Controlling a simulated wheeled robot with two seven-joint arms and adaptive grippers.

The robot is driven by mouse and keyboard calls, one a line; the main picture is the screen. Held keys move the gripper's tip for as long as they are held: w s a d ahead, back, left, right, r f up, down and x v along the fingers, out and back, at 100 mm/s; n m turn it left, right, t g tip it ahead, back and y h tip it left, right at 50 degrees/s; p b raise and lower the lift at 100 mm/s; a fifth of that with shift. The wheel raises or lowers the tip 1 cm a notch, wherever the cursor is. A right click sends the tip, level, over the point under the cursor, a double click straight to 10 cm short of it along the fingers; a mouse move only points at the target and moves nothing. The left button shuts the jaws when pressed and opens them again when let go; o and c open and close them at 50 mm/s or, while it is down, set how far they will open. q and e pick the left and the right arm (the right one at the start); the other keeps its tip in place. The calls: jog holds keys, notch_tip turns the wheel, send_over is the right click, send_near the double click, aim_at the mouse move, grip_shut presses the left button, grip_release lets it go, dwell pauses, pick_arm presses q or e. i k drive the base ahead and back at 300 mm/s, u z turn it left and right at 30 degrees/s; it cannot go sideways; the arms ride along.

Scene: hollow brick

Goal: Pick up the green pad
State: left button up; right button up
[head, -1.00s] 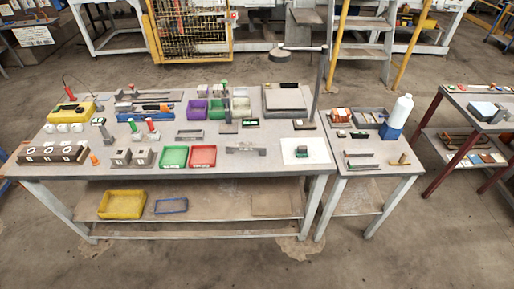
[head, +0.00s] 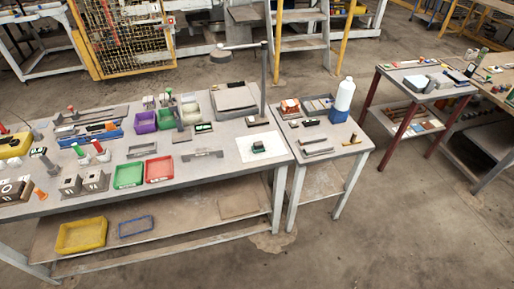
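A small dark green block (head: 258,147) sits on a white sheet (head: 243,151) near the right end of the main workbench. It may be the green pad, but it is too small to be sure. Small green spots also show among items on the table at the right (head: 446,78) and on the bench at the far right edge. Neither of my grippers is in view.
The main workbench (head: 215,178) holds a green tray (head: 129,175), a red tray (head: 159,169) and a lamp stand (head: 264,85). A side table (head: 317,161) carries a white bottle (head: 345,94). Open concrete floor (head: 420,240) lies at the front right.

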aim_at(258, 147)
jog(key=u, duration=0.75)
jog(key=i, duration=1.5)
jog(key=z, duration=0.35)
